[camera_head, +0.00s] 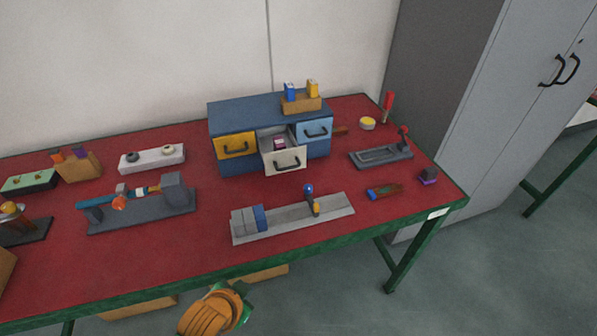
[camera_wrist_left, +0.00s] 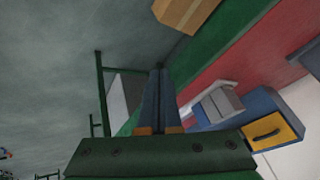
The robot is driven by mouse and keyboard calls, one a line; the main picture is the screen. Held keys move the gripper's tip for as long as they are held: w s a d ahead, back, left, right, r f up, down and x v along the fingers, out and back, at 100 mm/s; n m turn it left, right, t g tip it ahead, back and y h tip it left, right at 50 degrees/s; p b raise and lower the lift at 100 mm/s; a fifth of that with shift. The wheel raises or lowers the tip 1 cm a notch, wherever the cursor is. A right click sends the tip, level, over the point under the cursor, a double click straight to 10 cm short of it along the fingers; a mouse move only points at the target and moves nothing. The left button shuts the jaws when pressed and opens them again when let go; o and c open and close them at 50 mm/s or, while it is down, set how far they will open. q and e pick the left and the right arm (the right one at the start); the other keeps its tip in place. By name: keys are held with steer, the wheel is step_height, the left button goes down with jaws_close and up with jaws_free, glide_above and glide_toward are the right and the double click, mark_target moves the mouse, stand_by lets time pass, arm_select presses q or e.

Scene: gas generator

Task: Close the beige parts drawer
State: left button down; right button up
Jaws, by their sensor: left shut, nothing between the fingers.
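The beige parts drawer (camera_head: 286,160) sticks out of the blue cabinet (camera_head: 245,113), open, with a small pink and dark item inside. Its front has a dark handle. My left gripper (camera_wrist_left: 160,72) is shut and empty, in front of the table edge and well apart from the drawer. In the head view only an orange and green part of my arm shows at the bottom. My right gripper is in neither view.
A grey fixture with a blue knob (camera_head: 292,217) lies in front of the drawer. Another grey fixture (camera_head: 140,203) stands to the left. A wooden block with blue and yellow pieces (camera_head: 302,105) sits on the cabinet. Red tabletop (camera_head: 225,195) is bare between cabinet and fixtures.

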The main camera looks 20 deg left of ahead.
mark_target(294, 167)
arm_select(q)
steer(key=w+r+m+t, duration=0.1)
steer(key=w+r, duration=0.1)
steer(key=w+a+r+m+t, duration=0.1)
steer(key=w+r+m+t, duration=0.1)
steer(key=w, duration=0.1)
steer(key=w+r+m+t, duration=0.1)
steer(key=w+m, duration=0.1)
steer(key=w, duration=0.1)
steer(key=shift+a+r+t, duration=0.3)
steer(key=shift+a+r, duration=0.05)
steer(key=shift+r, duration=0.05)
steer(key=w+d+r+m+t+h, duration=0.4)
steer(key=r+m+t, duration=0.1)
steer(key=r+m, duration=0.4)
steer(key=x, duration=0.4)
steer(key=a+x, duration=0.1)
steer(key=x, duration=0.3)
steer(key=a+p+x, duration=0.1)
steer(key=x, duration=0.3)
steer(key=shift+w+a+f, duration=0.15)
steer(key=shift+w+f, duration=0.2)
steer(key=shift+f, duration=0.05)
steer(key=shift+w+a, duration=0.15)
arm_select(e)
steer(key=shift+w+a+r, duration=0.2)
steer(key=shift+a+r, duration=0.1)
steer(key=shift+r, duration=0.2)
